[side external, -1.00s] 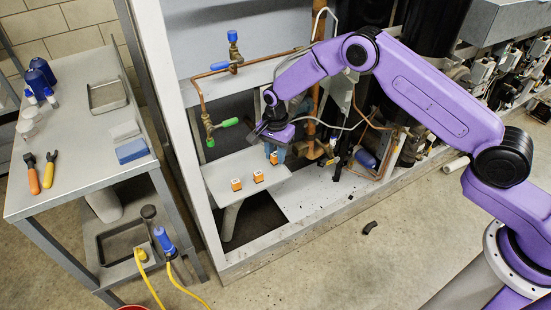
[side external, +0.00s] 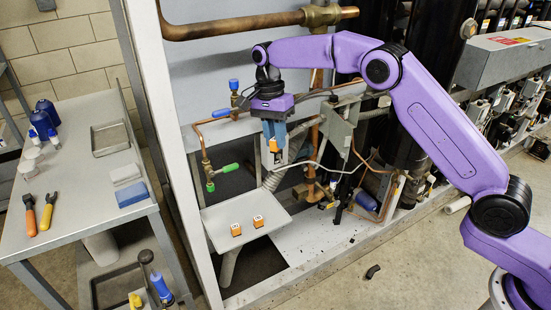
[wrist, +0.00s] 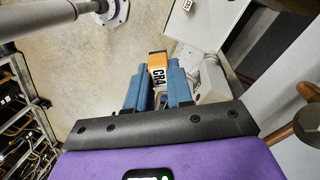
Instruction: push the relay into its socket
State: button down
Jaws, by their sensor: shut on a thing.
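My gripper (side external: 273,138) points down and is shut on an orange relay (side external: 274,146), held in the air well above the small grey shelf. In the wrist view the relay (wrist: 158,72) sits between the two blue fingers of my gripper (wrist: 157,88), with its white label reading "CR4" facing the camera. Two more orange relays with white tops stand on the shelf, a left one (side external: 236,230) and a right one (side external: 258,221). I cannot pick out the socket in either view.
The grey shelf (side external: 222,213) is inside the rack frame. A grey box (side external: 337,130) and copper pipes (side external: 313,150) are right of my gripper. Valves with blue (side external: 221,113) and green (side external: 230,168) handles are to its left. A tool cart (side external: 85,215) stands at far left.

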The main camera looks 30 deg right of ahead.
jog(key=shift+r, duration=1.9)
jog(key=shift+s+f+m+g, duration=0.4)
jog(key=shift+s+g, duration=0.1)
jog(key=shift+s, duration=0.1)
jog(key=w+d+r+m+t+y, duration=0.2)
jog(key=d+m+t+y, duration=0.2)
jog(key=d+m+t, duration=0.8)
jog(key=w+d+r+m+t+y, duration=0.1)
jog(key=d+m+t+y, duration=0.4)
jog(key=m, duration=1.3)
jog(key=s+d+f+m+t+h, duration=0.1)
jog(key=s+d+m+t+h, duration=0.15)
jog(key=d+h, duration=0.3)
jog(key=s+d+f+m+t+h, duration=0.1)
jog(key=d+f+m+h, duration=0.1)
jog(key=d+m+h, duration=0.35)
notch_tip(320, 180, down, 10)
jog(key=d+n+y, duration=0.1)
jog(key=d+y, duration=0.1)
jog(key=w, duration=0.6)
jog(key=shift+a, duration=0.15)
